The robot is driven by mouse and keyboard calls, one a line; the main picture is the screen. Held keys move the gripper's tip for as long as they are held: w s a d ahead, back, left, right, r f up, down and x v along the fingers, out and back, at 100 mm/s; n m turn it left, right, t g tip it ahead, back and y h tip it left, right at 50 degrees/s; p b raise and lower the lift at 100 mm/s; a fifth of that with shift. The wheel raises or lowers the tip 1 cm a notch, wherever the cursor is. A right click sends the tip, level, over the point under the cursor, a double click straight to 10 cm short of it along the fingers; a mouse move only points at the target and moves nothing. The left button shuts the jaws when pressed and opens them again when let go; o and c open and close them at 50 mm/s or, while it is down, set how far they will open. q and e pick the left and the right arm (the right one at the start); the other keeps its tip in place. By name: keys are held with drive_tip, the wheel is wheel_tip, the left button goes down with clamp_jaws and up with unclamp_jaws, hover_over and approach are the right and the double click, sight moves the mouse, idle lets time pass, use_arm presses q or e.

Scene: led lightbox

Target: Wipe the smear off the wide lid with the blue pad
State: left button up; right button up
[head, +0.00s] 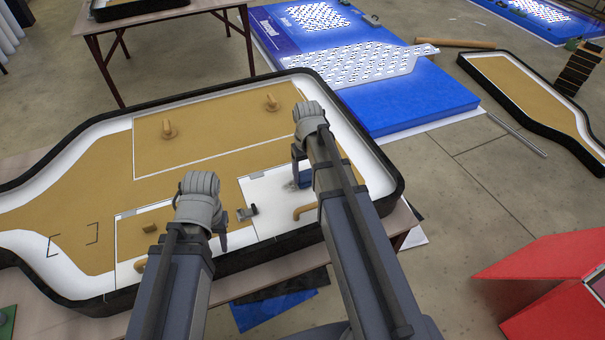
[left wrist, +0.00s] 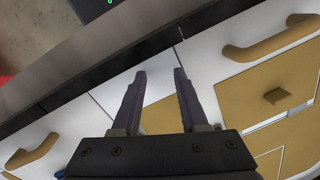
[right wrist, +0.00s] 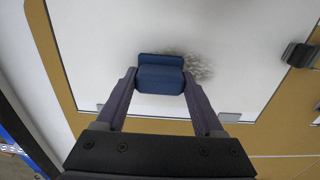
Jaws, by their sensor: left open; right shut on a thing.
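The blue pad (head: 306,177) is held between the fingers of my right gripper (head: 299,165); the pad also shows in the right wrist view (right wrist: 160,76). It is at the white lid (head: 270,205), beside and partly over a grey, speckled smear (right wrist: 198,68). The smear shows at the pad's right and far edge in that view; any part under the pad is hidden. I cannot tell whether the pad presses on the lid. My left gripper (left wrist: 160,75) is open and empty, above the tray's front edge.
A black clip (head: 246,212) stands on the white lid's left edge. A curved wooden handle (head: 305,211) is at its right. A tan panel with two wooden knobs (head: 215,125) lies behind. The black tray rim (head: 390,200) surrounds everything.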

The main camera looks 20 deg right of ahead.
drive_tip(key=shift+d, duration=1.2)
drive_tip(key=shift+w+d, duration=0.1)
drive_tip(key=shift+d, duration=1.55)
drive_tip(key=shift+a+f, duration=0.1)
drive_tip(key=shift+a, duration=1.55)
drive_tip(key=shift+c, duration=0.6)
drive_tip(key=shift+a, duration=0.1)
